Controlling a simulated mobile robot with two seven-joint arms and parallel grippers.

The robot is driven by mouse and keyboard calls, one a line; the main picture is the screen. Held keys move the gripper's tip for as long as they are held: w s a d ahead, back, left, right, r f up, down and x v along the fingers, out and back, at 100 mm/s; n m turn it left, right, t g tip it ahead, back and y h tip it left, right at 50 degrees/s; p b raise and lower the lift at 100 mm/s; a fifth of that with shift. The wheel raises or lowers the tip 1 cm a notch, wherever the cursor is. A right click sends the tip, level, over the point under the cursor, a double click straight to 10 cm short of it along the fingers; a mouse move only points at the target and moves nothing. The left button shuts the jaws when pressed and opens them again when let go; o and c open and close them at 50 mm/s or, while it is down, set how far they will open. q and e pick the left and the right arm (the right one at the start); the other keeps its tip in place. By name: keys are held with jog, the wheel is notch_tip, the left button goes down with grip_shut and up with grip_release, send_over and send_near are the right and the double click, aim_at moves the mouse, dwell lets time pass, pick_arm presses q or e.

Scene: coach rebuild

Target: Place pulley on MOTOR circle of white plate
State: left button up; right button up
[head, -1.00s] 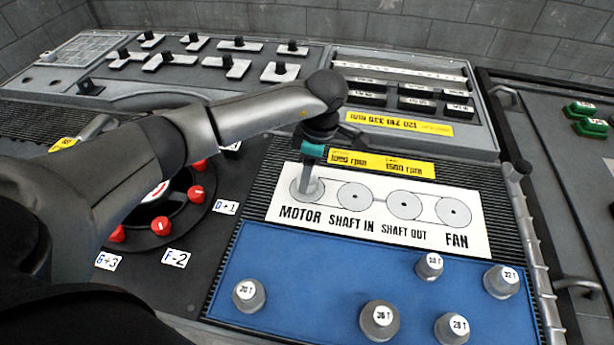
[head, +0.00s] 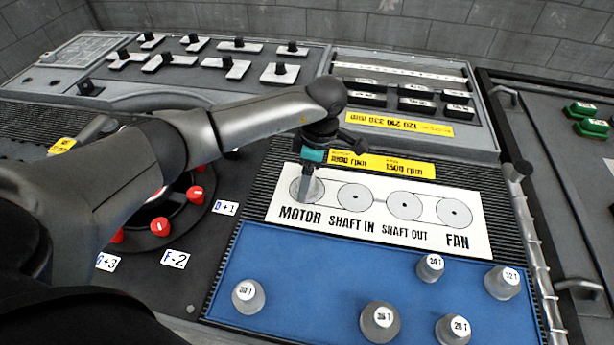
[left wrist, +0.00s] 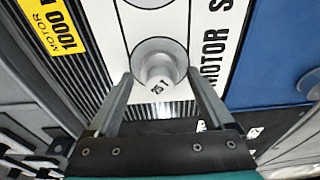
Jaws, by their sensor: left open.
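The white plate (head: 385,235) carries a row of grey circles, with the MOTOR circle (head: 299,187) at its left end. A grey pulley (head: 316,190) stands upright on the MOTOR circle, partly hidden by my gripper. In the left wrist view the pulley (left wrist: 158,68) sits within the grey circle (left wrist: 160,44), its small top label hard to read. My left gripper (head: 309,196) is over it from above. The left wrist view shows its fingers (left wrist: 160,74) open, one on each side of the pulley, with gaps visible. My right gripper is out of view.
Several other grey pulleys, such as one at the left (head: 248,296) and one at front centre (head: 379,321), stand on the blue mat (head: 310,285). A dial with red knobs (head: 166,226) lies left of the plate. Yellow labels (head: 382,164) lie behind it.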

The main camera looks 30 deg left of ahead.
aim_at(315, 184)
pick_arm(q)
jog(key=shift+r, duration=0.3)
notch_tip(315, 184, up, 12)
jog(key=d+p, duration=0.1)
jog(key=shift+w+d+f, duration=0.2)
jog(key=shift+d, duration=0.2)
